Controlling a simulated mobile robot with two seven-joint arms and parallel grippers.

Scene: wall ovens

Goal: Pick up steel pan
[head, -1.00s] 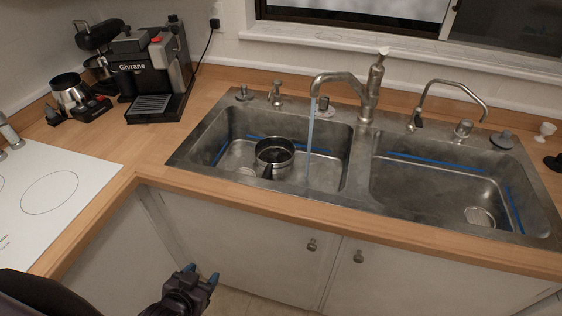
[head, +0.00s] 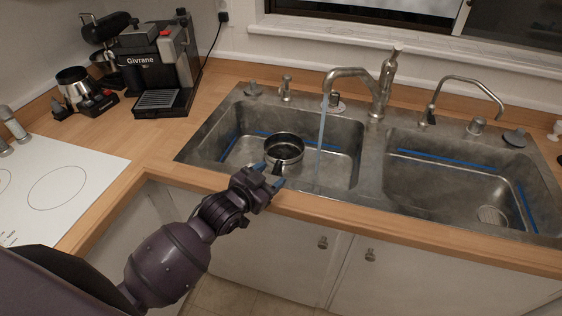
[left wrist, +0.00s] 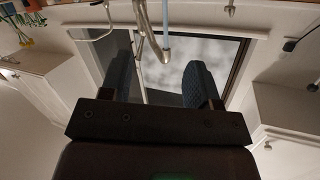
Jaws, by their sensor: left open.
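The steel pan (head: 284,146) sits in the left basin of the sink in the head view, with its dark handle toward me. My left gripper (head: 269,174) is open and empty at the front edge of the sink, just in front of the pan's handle and apart from the pan body. Its closeness to the handle is hard to judge. In the left wrist view my left gripper (left wrist: 162,82) shows two spread fingers with nothing between them; the pan does not show there. My right gripper is not in view.
Water runs from the faucet (head: 386,75) into the left basin, right of the pan. The right basin (head: 455,185) is empty. A coffee machine (head: 155,62) and a white cooktop (head: 55,190) are at the left. The wooden counter edge (head: 370,226) lies under my left arm.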

